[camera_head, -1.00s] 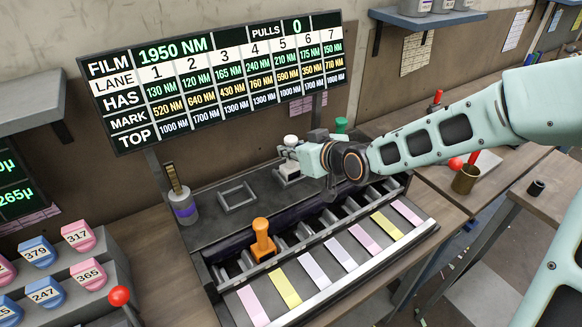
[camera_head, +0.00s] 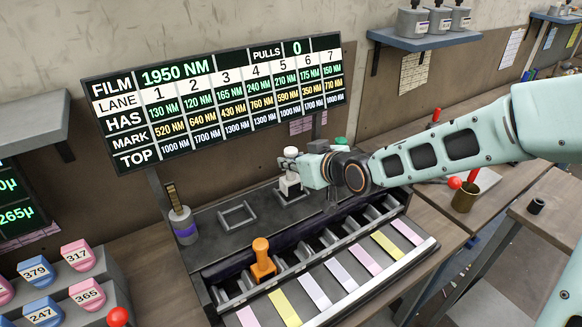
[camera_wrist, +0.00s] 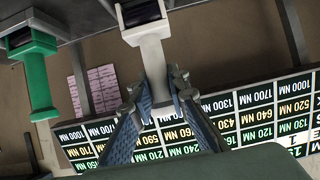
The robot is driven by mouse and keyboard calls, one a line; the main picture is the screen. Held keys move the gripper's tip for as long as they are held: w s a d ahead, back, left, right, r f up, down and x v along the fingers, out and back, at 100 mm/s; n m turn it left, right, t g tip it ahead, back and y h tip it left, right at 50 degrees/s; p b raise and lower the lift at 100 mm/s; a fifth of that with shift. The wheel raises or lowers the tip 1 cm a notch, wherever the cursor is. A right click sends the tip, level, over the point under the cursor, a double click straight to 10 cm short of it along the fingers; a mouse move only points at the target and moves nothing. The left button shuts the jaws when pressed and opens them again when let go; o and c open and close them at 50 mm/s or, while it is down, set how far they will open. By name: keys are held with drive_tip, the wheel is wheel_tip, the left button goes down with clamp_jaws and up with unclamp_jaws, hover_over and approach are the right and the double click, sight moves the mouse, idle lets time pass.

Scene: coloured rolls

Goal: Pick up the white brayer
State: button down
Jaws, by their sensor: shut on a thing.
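The white brayer (camera_head: 289,184) is upright at the back of the dark bench, at a square holder frame (camera_head: 292,198). It seems to sit slightly above that frame. My gripper (camera_head: 303,166) reaches it from the right and is shut on its handle. In the wrist view the white brayer (camera_wrist: 153,60) has its pale handle between the two fingers of my gripper (camera_wrist: 158,88), with its wide head at the top of the picture. The fingers hide part of the handle.
A green brayer (camera_wrist: 36,75) is close beside; it shows partly behind my arm in the head view (camera_head: 341,141). An orange brayer (camera_head: 262,258) stands at the lane row. An empty holder frame (camera_head: 238,214) is to the left. The lane board (camera_head: 220,100) is behind.

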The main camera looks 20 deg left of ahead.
drive_tip(key=w+r+p+v, duration=0.1)
drive_tip(key=p+v, duration=0.7)
drive_tip(key=v, duration=0.9)
drive_tip(key=shift+r+p, duration=0.35)
drive_tip(key=shift+r, duration=0.35)
